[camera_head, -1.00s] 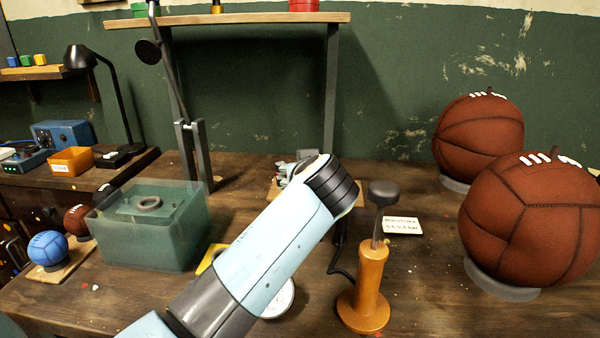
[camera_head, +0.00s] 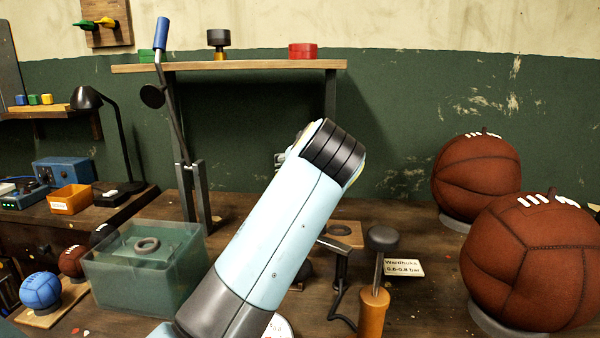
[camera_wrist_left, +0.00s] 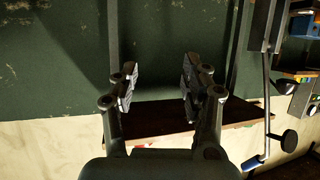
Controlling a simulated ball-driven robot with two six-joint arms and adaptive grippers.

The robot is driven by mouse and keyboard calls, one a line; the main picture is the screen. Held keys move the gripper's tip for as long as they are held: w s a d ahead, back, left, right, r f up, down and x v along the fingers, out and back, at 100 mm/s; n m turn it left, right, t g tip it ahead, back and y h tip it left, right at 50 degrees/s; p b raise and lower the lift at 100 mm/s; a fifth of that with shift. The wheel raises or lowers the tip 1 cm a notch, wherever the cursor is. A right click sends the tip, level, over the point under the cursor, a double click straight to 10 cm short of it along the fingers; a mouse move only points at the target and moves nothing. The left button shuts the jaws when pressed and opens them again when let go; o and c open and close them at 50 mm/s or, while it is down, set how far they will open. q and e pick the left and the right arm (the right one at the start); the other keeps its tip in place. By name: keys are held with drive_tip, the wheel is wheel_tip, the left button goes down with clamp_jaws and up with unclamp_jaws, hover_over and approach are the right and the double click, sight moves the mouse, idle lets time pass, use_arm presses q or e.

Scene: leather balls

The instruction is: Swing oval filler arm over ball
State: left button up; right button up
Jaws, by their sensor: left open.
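A hinged arm (camera_head: 172,112) with a blue handle (camera_head: 161,40) and a black disc (camera_head: 152,96) stands raised in a grey upright bracket (camera_head: 194,195) at left in the head view. It also shows at right in the left wrist view (camera_wrist_left: 266,95). Two large brown leather balls, a front one (camera_head: 535,265) and a back one (camera_head: 475,175), rest on ring stands at right. My left gripper (camera_wrist_left: 159,78) is open and empty, with the hinged arm beside it, not between its fingers. In the head view my own forearm mostly hides this gripper. My right gripper is not in view.
A shelf (camera_head: 230,67) spans the back. A clear greenish box (camera_head: 150,280) with a ring stands at left, near small balls, one blue (camera_head: 40,290). An orange-based tool (camera_head: 373,313) stands front centre by a white card (camera_head: 404,268). A wooden plate (camera_head: 352,240) lies behind.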

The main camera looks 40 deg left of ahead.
use_arm(q)
drive_tip(key=shift+w+m, duration=0.3)
drive_tip(key=shift+w, duration=0.05)
drive_tip(key=shift+c, duration=1.2)
drive_tip(key=w+m+g+h+p, duration=0.1)
drive_tip(key=w+m+h+p, duration=0.1)
drive_tip(key=w+f+m+g+h+p, duration=0.1)
drive_tip(key=w+m+h+p, duration=0.1)
drive_tip(key=m+h, duration=0.1)
drive_tip(key=shift+d+f, duration=0.2)
clamp_jaws()
wheel_tip(320, 180, down, 7)
drive_tip(key=s+m+g+h+p, duration=0.1)
drive_tip(key=m+g+h+p, duration=0.2)
drive_tip(key=m+h+p, duration=0.1)
drive_tip(key=shift+s+d+m+h, duration=0.15)
drive_tip(key=shift+d+m+h, duration=0.15)
drive_tip(key=shift+m+h, duration=0.75)
drive_tip(key=shift+p, duration=0.3)
